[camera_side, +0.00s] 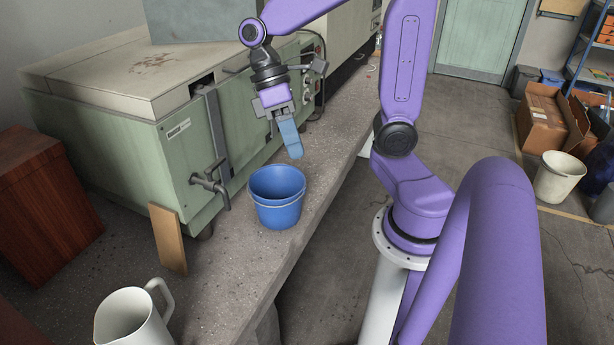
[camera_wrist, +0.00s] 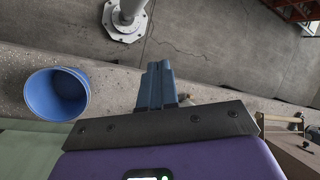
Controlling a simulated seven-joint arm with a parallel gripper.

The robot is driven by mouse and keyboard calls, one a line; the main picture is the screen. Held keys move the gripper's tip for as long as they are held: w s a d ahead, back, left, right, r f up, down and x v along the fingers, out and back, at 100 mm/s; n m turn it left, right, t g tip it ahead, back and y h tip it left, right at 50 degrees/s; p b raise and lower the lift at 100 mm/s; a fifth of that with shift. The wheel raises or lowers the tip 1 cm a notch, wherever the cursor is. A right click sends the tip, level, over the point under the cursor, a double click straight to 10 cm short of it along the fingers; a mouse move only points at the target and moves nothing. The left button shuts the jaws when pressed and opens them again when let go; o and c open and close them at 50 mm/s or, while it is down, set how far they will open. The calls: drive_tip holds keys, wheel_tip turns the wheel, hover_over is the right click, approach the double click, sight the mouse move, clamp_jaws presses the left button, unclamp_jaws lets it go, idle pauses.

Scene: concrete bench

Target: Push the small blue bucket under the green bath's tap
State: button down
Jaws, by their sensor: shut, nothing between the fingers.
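The small blue bucket (camera_side: 277,214) stands upright and empty on the concrete bench, to the right of the green bath (camera_side: 130,143). The bath's tap (camera_side: 212,182) sticks out from its near end, to the left of the bucket and apart from it. My gripper (camera_side: 295,157) is shut and empty, pointing down above and just beyond the bucket, with a gap between fingertips and rim. In the wrist view the bucket (camera_wrist: 56,94) lies left of my gripper's closed blue fingers (camera_wrist: 157,68). The tap is not seen in the wrist view.
A white jug (camera_side: 128,318) stands at the near end of the bench (camera_side: 240,262). A wooden board (camera_side: 168,239) leans against the bath's near corner. The bench's right edge runs close to the bucket. Bare bench lies in front of the bucket.

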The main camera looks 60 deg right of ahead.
drive_tip(key=w+d+m+t+y, duration=0.2)
drive_tip(key=w+d+m+y, duration=0.25)
drive_tip(key=d, duration=0.45)
drive_tip(key=w+d+m+t+y, duration=0.2)
drive_tip(key=w+d+m+y, duration=0.2)
drive_tip(key=w+d+y, duration=0.3)
drive_tip(key=s+d+m+t+h, duration=0.1)
drive_tip(key=s+d+m+t, duration=0.25)
drive_tip(key=d+t, duration=0.6)
drive_tip(key=s+d+m+t, duration=0.3)
drive_tip(key=s+d+t, duration=0.2)
drive_tip(key=d, duration=0.9)
approach(296, 178)
drive_tip(key=w, duration=0.5)
drive_tip(key=shift+a+g, duration=0.35)
drive_tip(key=shift+a, duration=1.6)
drive_tip(key=shift+a, duration=0.1)
